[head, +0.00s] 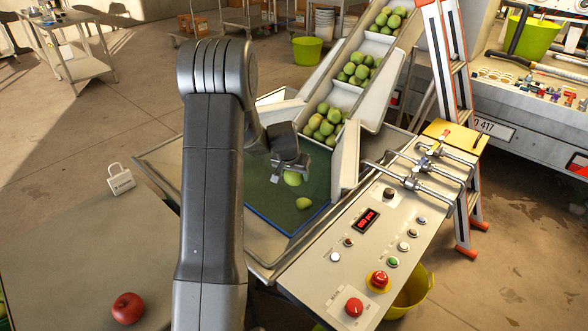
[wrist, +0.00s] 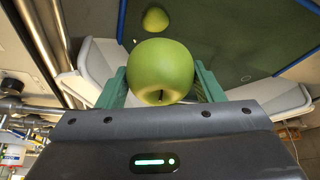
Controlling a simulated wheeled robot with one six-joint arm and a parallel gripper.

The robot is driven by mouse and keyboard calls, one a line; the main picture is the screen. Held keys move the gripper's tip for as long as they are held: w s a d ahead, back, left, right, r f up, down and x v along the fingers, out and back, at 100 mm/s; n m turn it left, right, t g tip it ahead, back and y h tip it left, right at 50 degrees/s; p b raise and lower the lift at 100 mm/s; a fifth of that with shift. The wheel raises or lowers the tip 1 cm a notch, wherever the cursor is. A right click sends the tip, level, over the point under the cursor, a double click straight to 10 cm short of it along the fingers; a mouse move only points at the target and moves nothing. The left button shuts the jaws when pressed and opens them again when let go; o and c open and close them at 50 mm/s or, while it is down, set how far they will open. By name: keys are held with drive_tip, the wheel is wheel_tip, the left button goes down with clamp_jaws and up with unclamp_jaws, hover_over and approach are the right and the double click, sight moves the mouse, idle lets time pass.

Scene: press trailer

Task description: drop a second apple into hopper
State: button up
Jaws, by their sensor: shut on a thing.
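My gripper (head: 291,172) is over the hopper (head: 262,205), a tray with a green floor and metal walls. It is shut on a green apple (wrist: 160,72), which sits between the teal fingers in the wrist view. The held apple also shows just below the gripper in the head view (head: 292,179). Another green apple (head: 303,203) lies on the hopper floor, a little right of and nearer than the gripper; it also shows beyond the held apple in the wrist view (wrist: 155,19). My arm hides the left part of the hopper.
A conveyor chute (head: 345,95) with several green apples rises behind the hopper. A control panel (head: 375,245) with buttons and a red display stands at the right. A red apple (head: 127,308) and a white padlock-shaped block (head: 120,180) are on the table at left. An orange-and-grey ladder (head: 445,75) stands right.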

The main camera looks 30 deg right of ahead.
drive_tip(key=shift+f, duration=0.85)
drive_tip(key=o, duration=1.2)
drive_tip(key=shift+c, duration=0.2)
drive_tip(key=shift+r, duration=0.1)
drive_tip(key=b+v, duration=0.1)
drive_tip(key=v, duration=1.2)
drive_tip(key=shift+a+r, duration=0.15)
drive_tip(key=shift+r, duration=0.1)
drive_tip(key=shift+s, duration=0.1)
